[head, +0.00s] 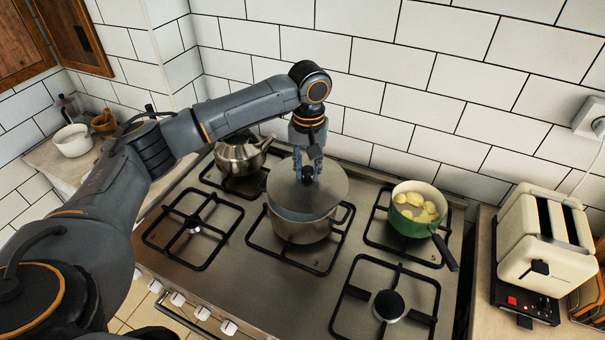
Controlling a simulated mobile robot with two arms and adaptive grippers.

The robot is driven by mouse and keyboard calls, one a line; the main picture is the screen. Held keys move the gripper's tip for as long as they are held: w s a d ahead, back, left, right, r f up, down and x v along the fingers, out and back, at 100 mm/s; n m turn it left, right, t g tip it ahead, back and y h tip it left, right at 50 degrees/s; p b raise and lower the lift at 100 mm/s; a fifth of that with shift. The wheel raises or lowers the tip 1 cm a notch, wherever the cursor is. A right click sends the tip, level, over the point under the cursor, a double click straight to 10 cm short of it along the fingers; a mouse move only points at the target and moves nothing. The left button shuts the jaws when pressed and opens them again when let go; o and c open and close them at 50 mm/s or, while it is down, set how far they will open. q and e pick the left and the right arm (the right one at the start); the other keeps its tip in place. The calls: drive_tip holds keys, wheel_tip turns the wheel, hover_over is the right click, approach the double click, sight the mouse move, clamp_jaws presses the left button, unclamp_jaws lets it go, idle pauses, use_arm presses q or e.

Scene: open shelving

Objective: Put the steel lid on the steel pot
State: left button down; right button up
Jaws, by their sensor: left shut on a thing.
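The steel pot (299,230) stands on the middle burner of the stove. The round steel lid (325,193) is over the pot's mouth and covers most of it. The lid looks slightly tilted, and a strip of the pot's bluish inside shows below its front edge. I cannot tell whether the lid touches the rim. My left gripper (307,174) points down from above and is shut on the lid's black knob (307,172). My right gripper is not in view.
A steel kettle (241,154) stands on the back left burner, close to my left arm. A green pan (414,218) with yellow food stands right of the pot, its handle toward the front right. A cream toaster (545,240) is on the right counter. The front burners are empty.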

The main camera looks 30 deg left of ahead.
sight(302, 180)
use_arm(q)
drive_tip(key=shift+w+a+f, duration=0.2)
drive_tip(key=shift+a+f, duration=0.15)
drive_tip(key=shift+f, duration=0.15)
drive_tip(key=shift+w+a+f, duration=0.15)
drive_tip(key=shift+a+f, duration=0.2)
drive_tip(key=shift+f, duration=0.1)
drive_tip(key=f, duration=0.1)
drive_tip(key=f+p, duration=0.2)
drive_tip(key=shift+w+a, duration=0.1)
drive_tip(key=shift+a, duration=0.15)
drive_tip(key=shift+f, duration=0.25)
drive_tip(key=shift+d, duration=0.1)
drive_tip(key=c, duration=1.1)
unclamp_jaws()
drive_tip(key=shift+f, duration=0.15)
wheel_tip(302, 180, up, 12)
drive_tip(key=b, duration=0.3)
drive_tip(key=shift+f, duration=0.25)
drive_tip(key=shift+r, duration=0.35)
